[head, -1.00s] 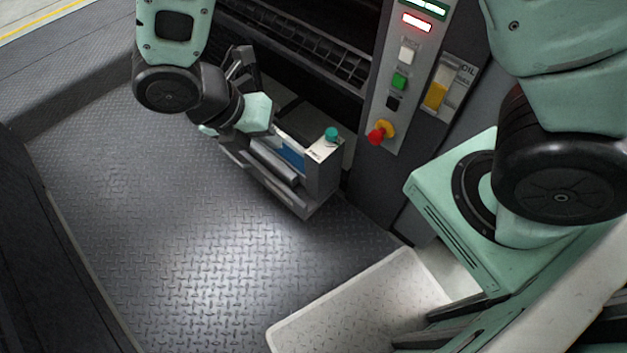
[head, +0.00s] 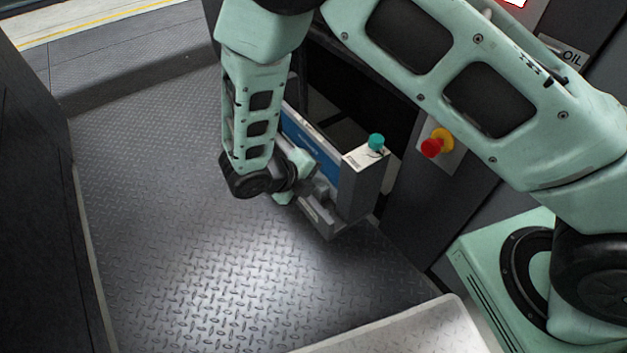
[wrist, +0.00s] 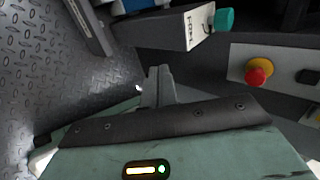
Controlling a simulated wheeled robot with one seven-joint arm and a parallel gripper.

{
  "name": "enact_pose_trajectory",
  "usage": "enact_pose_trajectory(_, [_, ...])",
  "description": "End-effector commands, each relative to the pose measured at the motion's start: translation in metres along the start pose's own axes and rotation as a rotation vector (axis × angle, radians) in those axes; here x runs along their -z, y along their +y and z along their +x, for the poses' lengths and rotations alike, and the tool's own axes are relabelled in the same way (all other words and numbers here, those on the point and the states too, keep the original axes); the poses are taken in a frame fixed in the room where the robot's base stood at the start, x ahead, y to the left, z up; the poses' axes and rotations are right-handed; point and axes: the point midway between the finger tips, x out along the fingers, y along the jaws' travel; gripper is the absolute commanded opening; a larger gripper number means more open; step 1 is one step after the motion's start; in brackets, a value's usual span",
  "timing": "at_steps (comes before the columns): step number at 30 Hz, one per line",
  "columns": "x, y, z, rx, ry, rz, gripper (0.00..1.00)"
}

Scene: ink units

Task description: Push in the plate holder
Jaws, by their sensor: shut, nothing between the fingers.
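The plate holder (head: 362,187) is a grey box-like drawer with a blue panel (head: 312,148) and a teal knob on its white-topped end. It sticks out of the dark opening in the machine. In the wrist view its end block (wrist: 188,30) and teal knob (wrist: 223,20) are at the top. My gripper (head: 318,188) is at the holder's outer front side, partly hidden by my wrist. In the wrist view my gripper's fingers (wrist: 158,78) are shut and empty, just below the end block. I cannot tell whether they touch the holder.
A red emergency button on a yellow base (head: 434,147) is on the panel right of the holder; it also shows in the wrist view (wrist: 259,72). The diamond-plate floor (head: 180,240) is clear in front. A dark wall (head: 30,180) stands at the left.

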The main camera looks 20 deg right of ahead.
Motion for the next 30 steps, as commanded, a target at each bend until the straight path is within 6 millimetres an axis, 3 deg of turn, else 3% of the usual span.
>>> enact_pose_trajectory(1, [0.001, 0.003, 0.015, 0.001, 0.004, 0.0, 0.0])
enact_pose_trajectory(6, [0.001, 0.003, 0.05, 0.001, 0.004, 0.001, 0.0])
enact_pose_trajectory(12, [0.0, -0.014, 0.073, -0.001, 0.001, 0.003, 0.0])
enact_pose_trajectory(18, [0.0, -0.025, 0.083, -0.001, 0.0, 0.002, 0.0])
enact_pose_trajectory(30, [0.0, -0.028, 0.084, -0.001, 0.0, 0.002, 0.0])
